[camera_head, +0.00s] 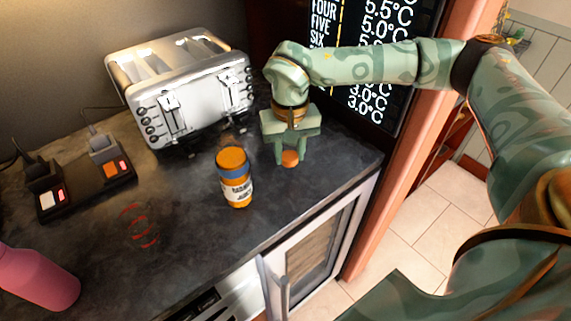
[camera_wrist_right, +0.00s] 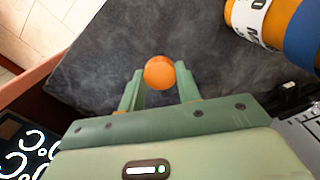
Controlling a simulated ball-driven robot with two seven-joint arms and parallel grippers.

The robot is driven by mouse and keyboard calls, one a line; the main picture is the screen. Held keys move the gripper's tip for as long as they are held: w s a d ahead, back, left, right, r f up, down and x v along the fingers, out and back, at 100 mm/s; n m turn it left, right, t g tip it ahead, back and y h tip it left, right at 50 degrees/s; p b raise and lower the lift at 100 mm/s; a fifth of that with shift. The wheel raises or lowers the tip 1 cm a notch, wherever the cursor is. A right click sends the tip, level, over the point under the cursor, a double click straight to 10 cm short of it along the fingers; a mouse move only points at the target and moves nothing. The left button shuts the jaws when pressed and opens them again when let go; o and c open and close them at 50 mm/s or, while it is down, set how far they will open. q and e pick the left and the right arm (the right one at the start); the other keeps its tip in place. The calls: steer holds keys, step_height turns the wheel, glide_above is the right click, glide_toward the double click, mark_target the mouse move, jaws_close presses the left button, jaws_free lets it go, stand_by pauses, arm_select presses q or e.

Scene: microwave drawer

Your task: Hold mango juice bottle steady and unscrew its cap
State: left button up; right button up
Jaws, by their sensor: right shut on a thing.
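The mango juice bottle (camera_head: 236,178) stands upright on the dark counter, with an orange top, a blue band and a white label. It also shows in part at the top right of the right wrist view (camera_wrist_right: 270,22). My right gripper (camera_head: 290,157) is to the right of the bottle, apart from it. Its fingers are shut on a small round orange cap (camera_wrist_right: 159,73), which also shows between the fingertips in the head view (camera_head: 290,159). I cannot tell whether the cap touches the counter. My left gripper is not in view, and nothing grips the bottle.
A silver toaster (camera_head: 195,92) stands behind the bottle. A black power strip (camera_head: 86,190) with plugs lies at the left, and a pink bottle (camera_head: 38,278) stands at the lower left. The counter's front edge is close to the bottle. A screen (camera_head: 382,100) stands behind my right arm.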

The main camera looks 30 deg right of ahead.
mark_target(287, 154)
steer(key=shift+w+f, duration=0.4)
steer(key=shift+f, duration=0.1)
step_height(287, 154, down, 4)
steer(key=shift+w+r+b, duration=0.15)
steer(key=shift+r+b, duration=0.1)
steer(key=shift+b, duration=0.45)
steer(key=shift+d+r, duration=0.1)
steer(key=o, duration=1.1)
steer(key=shift+c, duration=0.2)
step_height(287, 154, up, 12)
steer(key=p, duration=0.3)
